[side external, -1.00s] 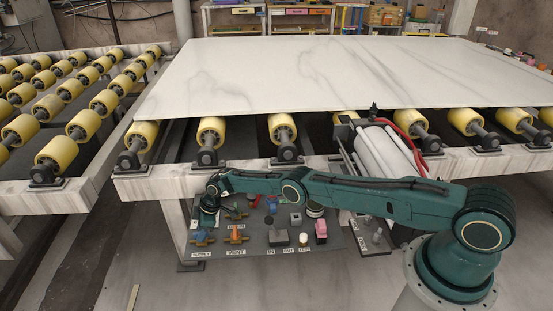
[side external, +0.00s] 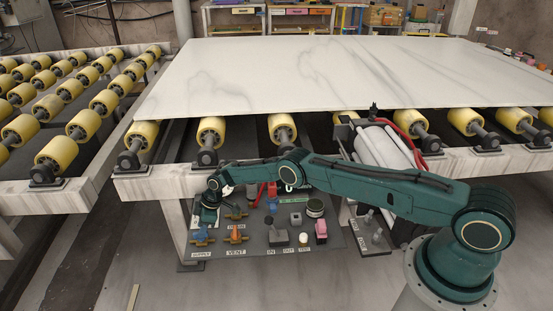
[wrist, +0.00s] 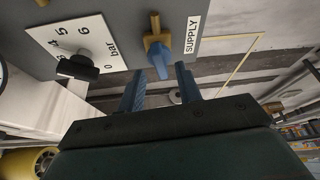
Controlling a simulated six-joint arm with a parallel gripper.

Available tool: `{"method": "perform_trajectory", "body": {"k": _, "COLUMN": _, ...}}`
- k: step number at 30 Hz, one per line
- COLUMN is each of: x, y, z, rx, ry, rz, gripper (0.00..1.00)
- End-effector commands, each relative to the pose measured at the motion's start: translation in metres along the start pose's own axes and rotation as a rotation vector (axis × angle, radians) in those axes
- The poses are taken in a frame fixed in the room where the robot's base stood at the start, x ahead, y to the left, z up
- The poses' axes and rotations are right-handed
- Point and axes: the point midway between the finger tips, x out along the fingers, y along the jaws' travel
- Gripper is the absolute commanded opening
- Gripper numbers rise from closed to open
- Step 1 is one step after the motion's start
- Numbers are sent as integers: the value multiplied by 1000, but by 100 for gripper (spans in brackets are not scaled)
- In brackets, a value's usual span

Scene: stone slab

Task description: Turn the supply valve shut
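The supply valve has a blue handle (side external: 200,235) on a brass body, at the left end of the panel above the SUPPLY label (side external: 201,254). In the wrist view the blue handle (wrist: 159,62) runs toward my gripper, with its brass body (wrist: 153,42) beside the SUPPLY label (wrist: 192,34). My gripper (wrist: 160,73) is open, with two blue fingers apart and nothing held. The handle's near end shows around the gap between the fingertips; I cannot tell whether they touch it. In the side view my gripper (side external: 206,216) is just above the valve, its fingers hard to make out.
An orange-handled vent valve (side external: 236,234) stands right of the supply valve. A dial with a black knob (wrist: 78,66) is close by in the wrist view. Several fittings and a pink block (side external: 321,231) sit farther right. The stone slab (side external: 320,72) rests on rollers above.

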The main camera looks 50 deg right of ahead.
Motion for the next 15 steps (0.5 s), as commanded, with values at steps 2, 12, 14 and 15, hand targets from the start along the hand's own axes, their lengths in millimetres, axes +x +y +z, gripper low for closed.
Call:
{"method": "perform_trajectory", "body": {"k": 2, "x": -4, "y": 0, "z": 0, "rx": 1, "ry": 0, "rz": 1, "gripper": 35}}
{"method": "perform_trajectory", "body": {"k": 12, "x": -26, "y": 0, "z": 0, "rx": 1, "ry": -1, "rz": 2, "gripper": 35}}
{"method": "perform_trajectory", "body": {"k": 14, "x": -30, "y": 0, "z": 0, "rx": 0, "ry": 0, "rz": 2, "gripper": 35}}
{"method": "perform_trajectory", "body": {"k": 15, "x": -33, "y": -1, "z": 0, "rx": 0, "ry": 0, "rz": 2, "gripper": 35}}
